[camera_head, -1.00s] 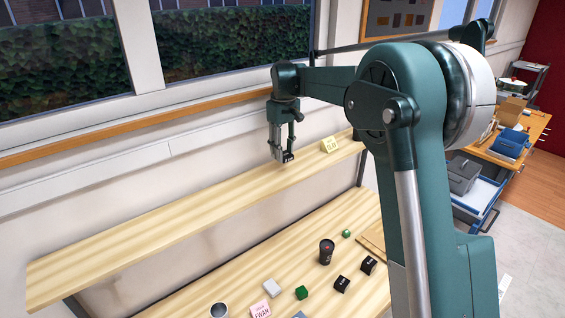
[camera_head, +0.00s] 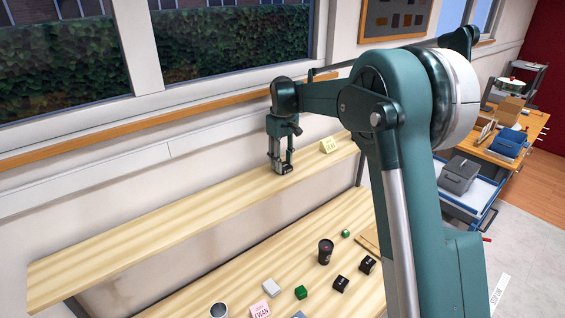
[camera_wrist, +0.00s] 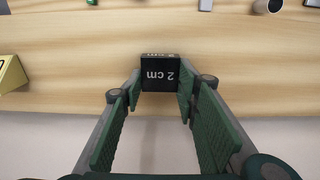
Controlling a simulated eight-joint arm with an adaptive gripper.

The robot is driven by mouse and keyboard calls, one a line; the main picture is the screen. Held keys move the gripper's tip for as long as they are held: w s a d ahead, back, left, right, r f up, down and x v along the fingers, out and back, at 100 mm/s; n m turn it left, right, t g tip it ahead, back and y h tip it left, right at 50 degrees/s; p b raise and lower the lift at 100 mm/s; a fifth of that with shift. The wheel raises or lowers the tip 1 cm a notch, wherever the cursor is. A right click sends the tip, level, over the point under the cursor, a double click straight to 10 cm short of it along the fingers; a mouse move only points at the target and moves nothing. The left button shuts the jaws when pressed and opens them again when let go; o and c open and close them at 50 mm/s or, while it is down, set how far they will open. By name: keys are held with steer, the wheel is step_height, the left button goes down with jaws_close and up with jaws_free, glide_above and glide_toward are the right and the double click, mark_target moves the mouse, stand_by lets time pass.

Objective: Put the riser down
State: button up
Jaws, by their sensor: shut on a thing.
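The riser (camera_wrist: 161,73) is a small black block with "2 cm" in white, upside down in the wrist view. It sits between the fingertips of my gripper (camera_wrist: 160,85), which is shut on it. In the head view my gripper (camera_head: 281,168) points down at the upper wooden shelf (camera_head: 170,226), and its fingers largely hide the riser. The riser is over the shelf, at or very near its surface; I cannot tell whether it touches.
A yellow sign (camera_head: 328,145) stands on the shelf right of my gripper. The shelf to the left is clear.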

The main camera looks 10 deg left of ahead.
steer(key=shift+f, duration=0.15)
steer(key=o, duration=0.9)
steer(key=shift+o, duration=0.2)
step_height(320, 180, up, 12)
steer(key=b, duration=0.1)
stand_by(0.9)
steer(key=shift+d+r, duration=0.1)
steer(key=shift+r, duration=0.1)
